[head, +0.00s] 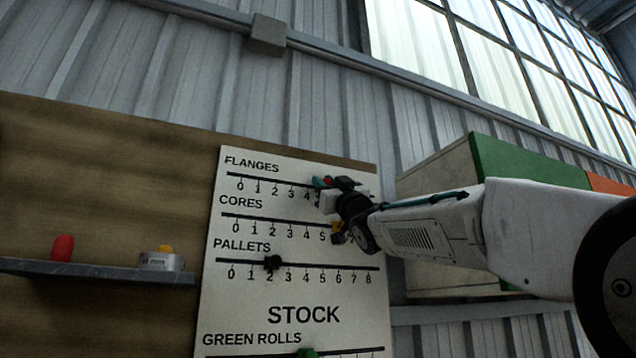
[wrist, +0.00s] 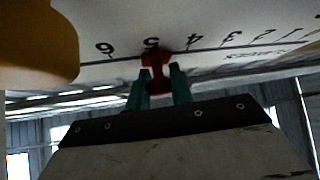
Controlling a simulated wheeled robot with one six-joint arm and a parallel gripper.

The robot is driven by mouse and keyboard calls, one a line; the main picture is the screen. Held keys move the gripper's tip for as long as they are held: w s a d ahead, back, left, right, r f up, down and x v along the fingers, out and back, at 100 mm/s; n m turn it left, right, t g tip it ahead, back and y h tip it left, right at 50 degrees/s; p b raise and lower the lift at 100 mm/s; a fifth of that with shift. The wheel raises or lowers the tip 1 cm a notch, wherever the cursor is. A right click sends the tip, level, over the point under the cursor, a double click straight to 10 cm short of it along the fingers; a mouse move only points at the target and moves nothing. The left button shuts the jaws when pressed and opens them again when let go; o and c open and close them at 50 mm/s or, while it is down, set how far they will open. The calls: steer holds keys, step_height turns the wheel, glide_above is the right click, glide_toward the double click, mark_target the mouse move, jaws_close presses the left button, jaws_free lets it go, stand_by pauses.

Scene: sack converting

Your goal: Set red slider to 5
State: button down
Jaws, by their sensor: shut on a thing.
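The red slider (wrist: 156,70) sits on the FLANGES track of the white stock board (head: 290,218). In the wrist view, where the numbers appear upside down, it stands at about the 5, with the 6 to its left and the 4 to its right. My gripper (wrist: 160,85) is shut on the slider, one green finger on each side. In the head view my gripper (head: 325,183) hides the track's right part, and only a bit of the red slider (head: 328,181) shows.
A yellow knob (head: 338,238) is on the CORES track just below my gripper, and a yellow shape (wrist: 38,45) fills the wrist view's upper left. A black slider (head: 272,262) is near 2 on PALLETS. A shelf (head: 90,271) at left holds a red piece and a tin.

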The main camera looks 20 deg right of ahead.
steer(key=shift+d, duration=0.3)
steer(key=c, duration=1.2)
jaws_free()
steer(key=shift+s, duration=0.1)
steer(key=v, duration=0.7)
steer(key=shift+s+f, duration=0.25)
